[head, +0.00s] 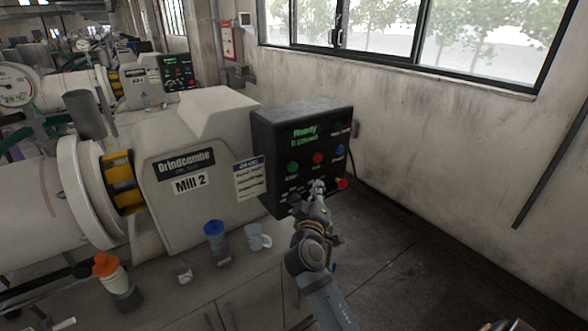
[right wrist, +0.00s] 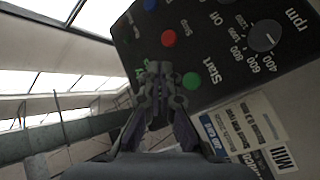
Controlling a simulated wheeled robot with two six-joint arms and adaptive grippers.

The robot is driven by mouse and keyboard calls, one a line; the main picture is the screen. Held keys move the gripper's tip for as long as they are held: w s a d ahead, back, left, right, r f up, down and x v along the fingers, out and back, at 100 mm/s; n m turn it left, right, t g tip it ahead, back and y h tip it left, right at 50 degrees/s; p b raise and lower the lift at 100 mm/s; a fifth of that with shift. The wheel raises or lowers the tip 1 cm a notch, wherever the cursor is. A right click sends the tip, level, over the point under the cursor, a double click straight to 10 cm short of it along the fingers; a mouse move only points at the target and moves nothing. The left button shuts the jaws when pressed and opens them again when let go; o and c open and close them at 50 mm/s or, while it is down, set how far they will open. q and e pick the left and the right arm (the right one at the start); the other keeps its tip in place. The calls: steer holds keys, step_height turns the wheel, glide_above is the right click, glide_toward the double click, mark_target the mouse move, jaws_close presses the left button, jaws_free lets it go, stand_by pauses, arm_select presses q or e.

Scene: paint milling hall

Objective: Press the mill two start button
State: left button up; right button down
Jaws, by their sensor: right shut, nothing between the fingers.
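The Mill 2 control box (head: 268,150) is dark, with a green "Ready" display (head: 305,132). Its green start button (head: 292,168) sits left of a red button (head: 318,158) and a blue button (head: 339,150). In the right wrist view the green button (right wrist: 192,81) is labelled Start and the red one (right wrist: 168,38) Stop. My right gripper (head: 317,185) is shut and empty in front of the box's lower part, below the red button. In the right wrist view its fingertips (right wrist: 160,68) show just left of the green button; I cannot tell any contact. My left gripper is not in view.
A red emergency knob (head: 342,183) sits at the box's lower right. The rpm dial (right wrist: 264,35) is on the same panel. A blue-topped bottle (head: 216,243), a white mug (head: 258,237) and an orange-capped bottle (head: 112,280) stand on the ledge. The floor at right is clear.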

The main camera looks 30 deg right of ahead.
mark_target(298, 166)
steer(key=w+b, duration=0.1)
steer(key=w, duration=0.7)
steer(key=shift+a+b, duration=0.3)
steer(key=shift+b, duration=0.05)
steer(key=shift+w, duration=0.1)
stand_by(0.9)
steer(key=shift+w+b, duration=0.35)
steer(key=shift+w, duration=0.1)
steer(key=shift+w+a+b, duration=0.1)
steer(key=shift+w+b, duration=0.2)
steer(key=shift+w, duration=0.1)
stand_by(0.6)
steer(key=shift+s, duration=0.9)
